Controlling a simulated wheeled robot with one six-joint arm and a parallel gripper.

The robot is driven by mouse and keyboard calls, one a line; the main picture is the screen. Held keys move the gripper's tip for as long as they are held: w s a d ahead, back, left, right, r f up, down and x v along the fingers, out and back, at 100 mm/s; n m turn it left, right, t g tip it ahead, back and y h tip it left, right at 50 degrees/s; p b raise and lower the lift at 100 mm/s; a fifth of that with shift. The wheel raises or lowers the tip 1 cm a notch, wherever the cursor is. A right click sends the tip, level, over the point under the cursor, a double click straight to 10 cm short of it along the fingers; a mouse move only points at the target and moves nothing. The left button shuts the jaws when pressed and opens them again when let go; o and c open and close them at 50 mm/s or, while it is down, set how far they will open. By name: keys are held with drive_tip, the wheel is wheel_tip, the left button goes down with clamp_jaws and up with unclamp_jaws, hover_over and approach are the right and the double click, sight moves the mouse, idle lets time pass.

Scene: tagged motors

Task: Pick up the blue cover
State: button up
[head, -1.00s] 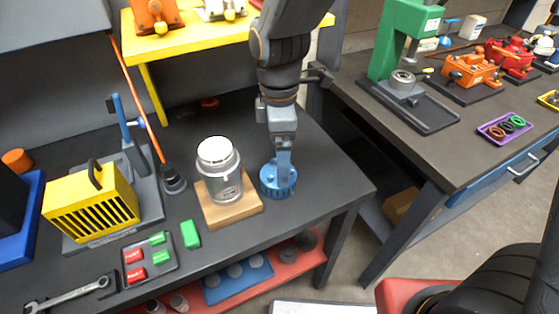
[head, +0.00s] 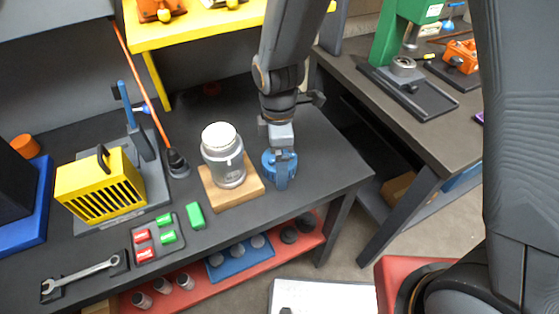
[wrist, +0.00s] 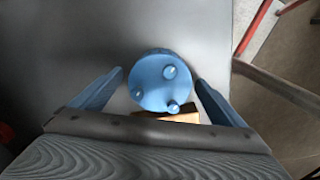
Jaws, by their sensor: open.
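The blue cover (head: 268,165) is a round, ribbed cap on the dark bench, just right of the wooden block under the grey motor. In the wrist view the blue cover (wrist: 160,82) shows its round face with several small pegs. My gripper (head: 281,180) is over the cover and hides part of it in the head view. In the wrist view my gripper (wrist: 160,80) is open, with one blue finger on each side of the cover and a gap visible on both sides. The grey motor (head: 228,170) with a white top stands upright on the wooden block (head: 250,190).
The bench's right edge is close to the cover. A yellow slotted housing (head: 100,187), a panel of red and green pieces (head: 157,240), a green block (head: 195,216) and a wrench (head: 82,276) lie left. A yellow shelf (head: 195,27) stands behind.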

drive_tip(key=c, duration=1.2)
drive_tip(key=shift+c, duration=0.6)
drive_tip(key=shift+r, duration=0.15)
